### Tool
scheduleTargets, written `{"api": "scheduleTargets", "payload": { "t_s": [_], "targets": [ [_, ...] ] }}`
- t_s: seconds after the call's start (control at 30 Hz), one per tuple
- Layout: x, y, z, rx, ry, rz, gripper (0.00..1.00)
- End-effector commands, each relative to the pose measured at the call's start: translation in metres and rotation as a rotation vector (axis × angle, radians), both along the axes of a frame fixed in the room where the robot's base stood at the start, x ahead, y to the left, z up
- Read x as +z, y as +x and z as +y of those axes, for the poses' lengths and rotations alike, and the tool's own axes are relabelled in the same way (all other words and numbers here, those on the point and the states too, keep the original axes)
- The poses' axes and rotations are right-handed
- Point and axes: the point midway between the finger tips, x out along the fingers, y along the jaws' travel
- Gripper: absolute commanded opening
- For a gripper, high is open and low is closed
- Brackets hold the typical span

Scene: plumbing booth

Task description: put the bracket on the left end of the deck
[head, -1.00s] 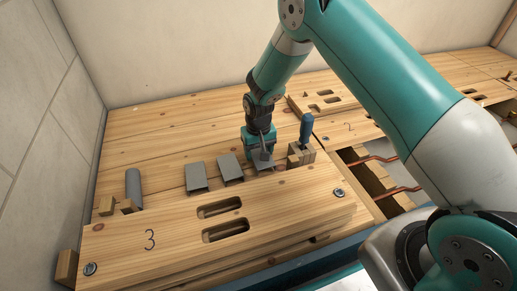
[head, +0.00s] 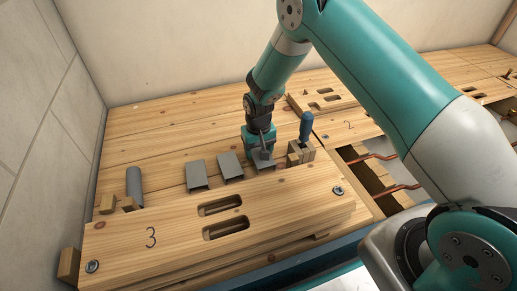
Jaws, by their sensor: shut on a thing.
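My gripper (head: 262,146) points down at the right end of a short row of grey brackets. It is shut on the rightmost bracket (head: 263,162), which is at or just above the deck. The arm and fingers partly cover this bracket. Two similar grey brackets, a middle one (head: 231,166) and a left one (head: 197,176), lie to its left. The wooden plank deck (head: 160,138) stretches left to the tiled wall, and its left part behind the row is bare.
A thick board marked 3 (head: 280,208), with two slots, lies in front of the row. A wooden block with a blue-handled tool (head: 306,130) stands close right of my gripper. A grey cylinder (head: 134,186) and small wood blocks are at left. Copper pipes (head: 400,188) show in an opening at right.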

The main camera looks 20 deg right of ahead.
Motion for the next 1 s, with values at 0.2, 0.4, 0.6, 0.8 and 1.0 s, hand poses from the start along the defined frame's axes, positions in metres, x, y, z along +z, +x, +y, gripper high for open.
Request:
{"api": "scheduleTargets", "payload": {
  "t_s": [0.2, 0.4, 0.6, 0.8, 1.0],
  "targets": [
    [-0.002, 0.0, 0.0, 0.0, 0.0, 0.0, 0.34],
    [-0.004, 0.0, 0.0, 0.0, 0.0, -0.001, 0.8],
    [-0.004, 0.0, 0.0, 0.0, 0.0, 0.0, 0.91],
    [0.002, 0.0, 0.0, 0.0, 0.0, -0.001, 0.91],
    [0.039, 0.0, 0.0, 0.0, 0.001, -0.002, 0.91]
  ]
}}
